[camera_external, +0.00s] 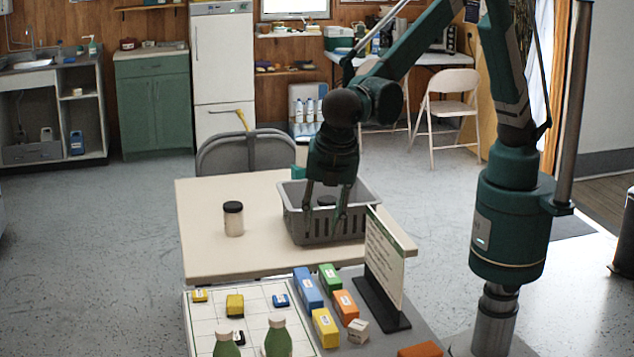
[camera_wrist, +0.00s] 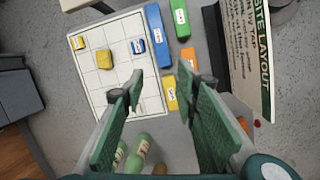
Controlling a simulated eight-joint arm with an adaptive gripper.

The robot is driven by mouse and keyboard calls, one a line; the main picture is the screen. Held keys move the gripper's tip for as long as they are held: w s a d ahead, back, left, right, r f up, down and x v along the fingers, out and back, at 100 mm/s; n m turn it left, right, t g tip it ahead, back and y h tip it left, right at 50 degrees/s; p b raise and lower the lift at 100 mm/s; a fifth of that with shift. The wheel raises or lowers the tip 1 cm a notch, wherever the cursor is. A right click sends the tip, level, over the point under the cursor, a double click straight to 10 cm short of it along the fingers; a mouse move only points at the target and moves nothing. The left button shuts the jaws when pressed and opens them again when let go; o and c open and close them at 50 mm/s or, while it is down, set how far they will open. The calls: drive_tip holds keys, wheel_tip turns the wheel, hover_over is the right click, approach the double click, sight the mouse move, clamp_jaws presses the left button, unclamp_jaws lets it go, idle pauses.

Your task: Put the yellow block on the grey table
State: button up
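Several yellow blocks are in view. A long yellow block (camera_external: 325,328) lies by the right edge of the white grid board, and it also shows in the wrist view (camera_wrist: 171,93). A squarer yellow block (camera_external: 235,304) and a small yellow block (camera_external: 200,296) lie on the board; the wrist view shows the squarer one (camera_wrist: 104,59) and the small one (camera_wrist: 78,42). The grey table (camera_external: 392,341) is under the board and blocks. My gripper (camera_external: 325,212) is open and empty, held in the air. In the wrist view its fingertips (camera_wrist: 161,82) appear either side of the long yellow block, well above it.
Blue (camera_external: 307,288), green (camera_external: 330,277) and orange (camera_external: 345,306) blocks crowd the long yellow block. A sign (camera_external: 384,258) stands to their right. Two green bottles (camera_external: 277,338) stand in front. A grey basket (camera_external: 310,230) and a jar (camera_external: 233,220) sit on the beige table (camera_external: 205,250).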

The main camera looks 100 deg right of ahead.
drive_tip(key=s+d+r+m+t+y, duration=0.1)
drive_tip(key=s+d+r+m, duration=0.1)
drive_tip(key=s+d+r, duration=0.45)
drive_tip(key=s+d+r+m+t+y, duration=0.1)
drive_tip(key=s+d+r+m, duration=0.2)
drive_tip(key=d, duration=0.6)
drive_tip(key=s+d+r+m+t, duration=0.1)
drive_tip(key=s+d+r+m, duration=0.1)
drive_tip(key=s+d+r, duration=0.45)
drive_tip(key=s+d+f+m+t, duration=0.1)
drive_tip(key=s+d+f+m, duration=0.1)
drive_tip(key=s+d+m, duration=0.2)
drive_tip(key=s+d+f+m+t+y, duration=0.1)
drive_tip(key=s+d+f+m+t, duration=0.1)
drive_tip(key=s+d, duration=0.9)
drive_tip(key=shift+s+f+m, duration=0.55)
drive_tip(key=shift+s+m, duration=0.35)
drive_tip(key=shift+s, duration=1.7)
